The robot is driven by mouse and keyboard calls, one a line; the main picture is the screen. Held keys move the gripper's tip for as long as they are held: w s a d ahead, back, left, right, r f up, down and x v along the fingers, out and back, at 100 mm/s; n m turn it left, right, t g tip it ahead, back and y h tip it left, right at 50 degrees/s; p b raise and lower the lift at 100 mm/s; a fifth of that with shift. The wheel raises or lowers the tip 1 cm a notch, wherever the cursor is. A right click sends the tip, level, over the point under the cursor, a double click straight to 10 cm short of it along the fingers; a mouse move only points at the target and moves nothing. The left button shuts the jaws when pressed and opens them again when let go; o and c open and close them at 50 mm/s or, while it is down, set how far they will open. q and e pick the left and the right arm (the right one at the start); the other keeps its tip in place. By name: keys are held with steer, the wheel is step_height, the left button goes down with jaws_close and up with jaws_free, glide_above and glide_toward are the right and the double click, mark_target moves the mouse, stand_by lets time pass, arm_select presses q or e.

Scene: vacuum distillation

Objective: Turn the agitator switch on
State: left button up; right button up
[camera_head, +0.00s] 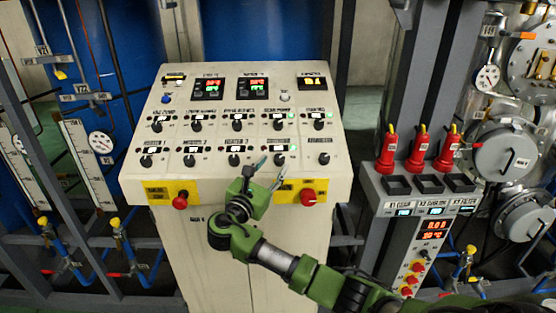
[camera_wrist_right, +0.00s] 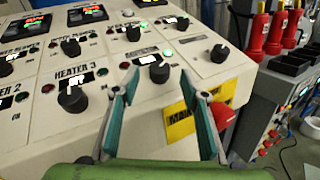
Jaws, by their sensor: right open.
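The control panel (camera_head: 215,145) carries rows of black rotary knobs. The bottom-row knob right of the one labelled HEATER 3 (camera_wrist_right: 72,98) has a lit green lamp and a small white plate above it. I take this knob (camera_wrist_right: 159,70) to be the agitator switch, though its label is too blurred to read surely; it also shows in the head view (camera_head: 279,160). My right gripper (camera_head: 262,170) is open at the panel's lower edge. In the right wrist view its teal-padded fingers (camera_wrist_right: 160,84) stand apart, with this knob between the tips. Contact cannot be told. My left gripper is not in view.
A red knob on a yellow plate (camera_head: 308,197) sits on the front face close to my right gripper, and another red knob (camera_head: 180,202) is at the left. Other knobs crowd the panel. A grey unit with red handles (camera_head: 418,150) stands to the right.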

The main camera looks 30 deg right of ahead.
steer(key=v, duration=0.6)
stand_by(0.3)
steer(key=s+a+f+m+g+y+b, duration=0.1)
steer(key=s+f+y+b, duration=0.2)
steer(key=f, duration=1.6)
steer(key=s+f+m+g+y+b, duration=0.1)
steer(key=s+f+g+y, duration=0.2)
steer(key=f, duration=1.6)
steer(key=s+a+f+m+g+y+b, duration=0.1)
steer(key=s+a+f+m+y, duration=0.15)
steer(key=s+f, duration=0.6)
steer(key=s+a+f+m+g+y+b, duration=0.1)
steer(key=s+f+m+y+b, duration=0.15)
steer(key=s+f, duration=0.65)
steer(key=s+a+f+m+g+y+b, duration=0.1)
steer(key=s+f+m, duration=0.3)
steer(key=s+f, duration=0.3)
steer(key=s+a+f+m+g+y+b, duration=0.1)
steer(key=s+f+m, duration=0.3)
steer(key=s, duration=0.9)
steer(key=s+a+f+m+g+y+b, duration=0.1)
steer(key=s+f+m, duration=0.4)
steer(key=s+f, duration=0.5)
steer(key=shift+s+a+y, duration=0.5)
steer(key=shift+s+a, duration=0.05)
steer(key=shift+a, duration=0.55)
